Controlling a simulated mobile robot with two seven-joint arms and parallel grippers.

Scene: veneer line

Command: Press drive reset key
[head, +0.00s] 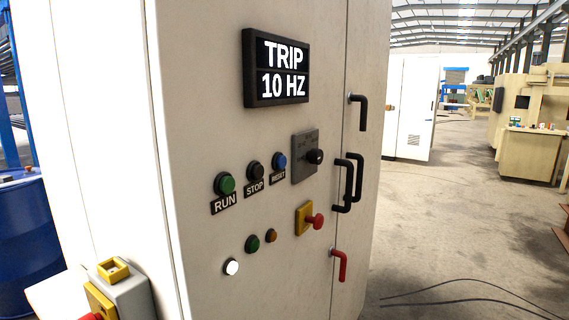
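The blue reset key (280,161) is a small round button above a black RESET label (278,177) on the pale cabinet front (215,70). The black stop key (256,170) and green run key (226,184) sit to its left, each above its own label. The black display (275,68) above them reads TRIP 10 HZ in white. Neither of my grippers is in the head view, and nothing is in front of the reset key.
A grey rotary switch (305,157) sits right of the reset key. Below are a red knob on a yellow plate (304,219) and several small lamps. Black handles (357,112) and a red handle (339,266) stick out at the right. A blue drum (25,235) stands left.

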